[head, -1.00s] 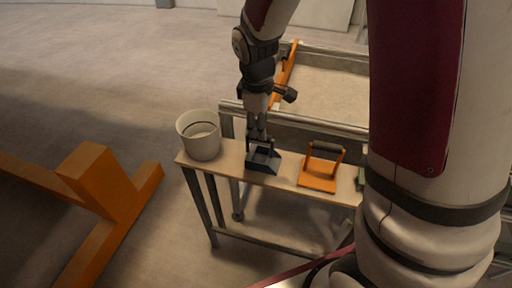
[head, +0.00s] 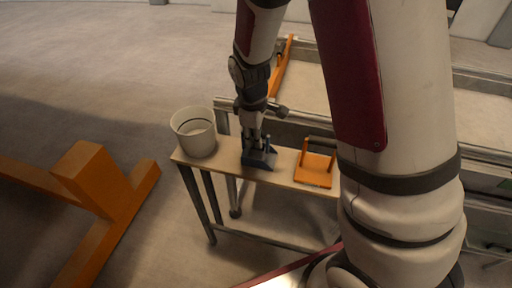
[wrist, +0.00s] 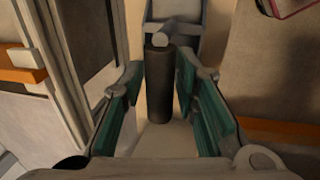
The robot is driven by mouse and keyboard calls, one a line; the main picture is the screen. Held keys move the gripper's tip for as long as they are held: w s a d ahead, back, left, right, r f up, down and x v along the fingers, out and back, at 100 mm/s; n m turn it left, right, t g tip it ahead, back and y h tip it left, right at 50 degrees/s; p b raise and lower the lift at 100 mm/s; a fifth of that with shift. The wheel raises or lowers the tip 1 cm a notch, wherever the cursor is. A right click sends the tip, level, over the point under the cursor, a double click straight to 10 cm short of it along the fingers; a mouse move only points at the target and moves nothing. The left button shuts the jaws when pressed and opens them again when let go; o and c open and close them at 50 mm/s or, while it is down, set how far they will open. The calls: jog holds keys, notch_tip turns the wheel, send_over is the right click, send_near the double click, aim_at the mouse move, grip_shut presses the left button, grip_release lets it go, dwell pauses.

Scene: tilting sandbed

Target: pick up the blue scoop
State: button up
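The blue scoop (head: 262,161) stands on the narrow bench (head: 283,168), between the white bucket and the orange scoop. My gripper (head: 257,142) points down at the blue scoop's handle. In the wrist view a dark cylindrical handle (wrist: 159,85) lies between the two teal-padded fingers of my gripper (wrist: 161,70). The fingers are apart, one on each side of the handle, with narrow gaps showing beside it. The scoop's blue body is partly hidden behind my gripper in the head view.
The white bucket (head: 196,132) stands at the bench's left end. The orange scoop (head: 314,170) stands close to the right. The sandbed (head: 400,100) lies behind the bench. An orange beam structure (head: 100,185) stands on the floor at left.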

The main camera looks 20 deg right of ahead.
grip_shut()
jog(key=shift+r, duration=0.15)
jog(key=shift+r, duration=0.55)
notch_tip(320, 180, up, 2)
jog(key=shift+r, duration=0.2)
jog(key=s+d+r+p, duration=0.1)
jog(key=s+p, duration=0.1)
jog(key=s, duration=1.1)
jog(key=shift+s+r+p, duration=0.25)
jog(key=shift+s+p, duration=0.1)
jog(key=shift+p, duration=0.05)
jog(key=shift+s+p, duration=0.2)
jog(key=shift+p, duration=0.65)
